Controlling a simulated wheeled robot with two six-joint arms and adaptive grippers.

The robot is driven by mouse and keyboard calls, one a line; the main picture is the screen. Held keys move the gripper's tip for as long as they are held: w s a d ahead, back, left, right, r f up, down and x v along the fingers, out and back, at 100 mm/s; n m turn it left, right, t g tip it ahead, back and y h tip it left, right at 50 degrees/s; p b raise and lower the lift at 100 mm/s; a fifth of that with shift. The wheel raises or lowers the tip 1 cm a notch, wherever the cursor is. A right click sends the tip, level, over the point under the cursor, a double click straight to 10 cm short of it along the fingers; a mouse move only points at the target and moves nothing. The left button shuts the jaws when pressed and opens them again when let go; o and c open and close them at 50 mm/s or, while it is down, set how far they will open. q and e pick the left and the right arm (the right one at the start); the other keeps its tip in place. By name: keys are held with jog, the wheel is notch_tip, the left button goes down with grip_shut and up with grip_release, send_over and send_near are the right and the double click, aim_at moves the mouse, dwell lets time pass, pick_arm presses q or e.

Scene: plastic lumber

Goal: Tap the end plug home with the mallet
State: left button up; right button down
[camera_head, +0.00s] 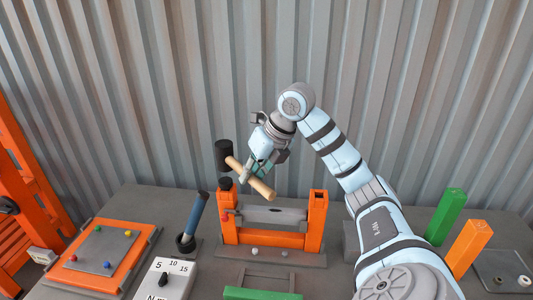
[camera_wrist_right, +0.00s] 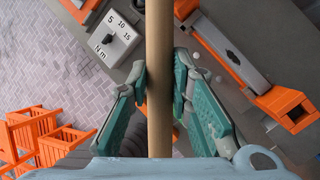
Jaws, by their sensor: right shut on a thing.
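The mallet has a black head (camera_head: 223,154) and a pale wooden handle (camera_head: 262,190). My right gripper (camera_head: 246,174) is shut around the middle of the handle and holds the mallet in the air, tilted, above the orange frame. In the right wrist view the handle (camera_wrist_right: 159,70) runs between both fingers; the head is out of that view. A small black cap (camera_head: 225,183), possibly the end plug, sits on top of the left post of the orange frame (camera_head: 315,222), just below the mallet head and seemingly apart from it. My left gripper is not in view.
A blue-handled tool (camera_head: 196,212) stands in a dark holder left of the frame. A dial box (camera_head: 162,281) is in front. An orange-edged tray (camera_head: 143,243) lies left. Green (camera_head: 446,216) and orange (camera_head: 468,246) posts stand right. A green bar (camera_head: 262,294) lies at the front.

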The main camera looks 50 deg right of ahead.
jog(key=w+f, duration=0.2)
jog(key=w, duration=0.1)
jog(key=shift+w+d+f, duration=0.1)
jog(key=shift+w+f, duration=0.05)
jog(key=shift+w, duration=0.15)
jog(key=shift+s, duration=0.35)
jog(key=shift+s+f+b, duration=0.1)
jog(key=shift+s+b, duration=0.35)
jog(key=shift+s, duration=0.65)
jog(key=shift+w+r+p, duration=0.25)
jog(key=shift+w+p, duration=0.25)
jog(key=shift+s+r, duration=0.1)
jog(key=shift+r, duration=0.25)
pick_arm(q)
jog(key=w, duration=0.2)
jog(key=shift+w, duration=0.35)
